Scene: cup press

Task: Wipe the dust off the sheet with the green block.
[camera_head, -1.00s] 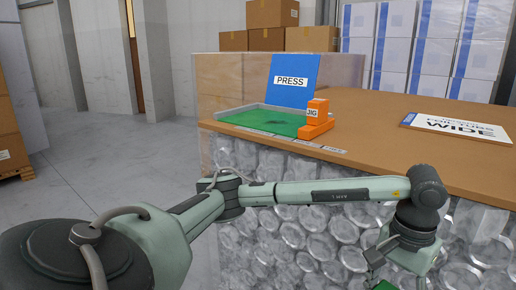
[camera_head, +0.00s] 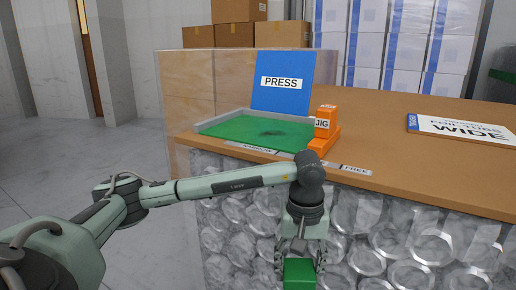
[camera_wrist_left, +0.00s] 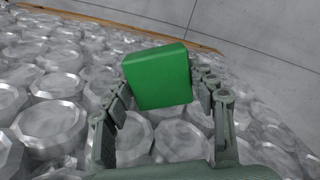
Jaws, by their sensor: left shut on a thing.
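The green block (camera_head: 299,273) is held between the fingers of my left gripper (camera_head: 300,262), low in front of the counter and below its top. In the left wrist view the green block (camera_wrist_left: 158,77) sits between the two fingers (camera_wrist_left: 160,95), slightly tilted. The green sheet (camera_head: 255,132) lies on the counter top inside a grey-rimmed tray, in front of the blue PRESS board. My right gripper is not in view.
An orange JIG block (camera_head: 326,124) stands at the sheet's right side. The blue PRESS board (camera_head: 283,82) stands behind the sheet. A white sign reading WIDE (camera_head: 462,129) lies to the right. The counter top (camera_head: 385,145) between them is clear.

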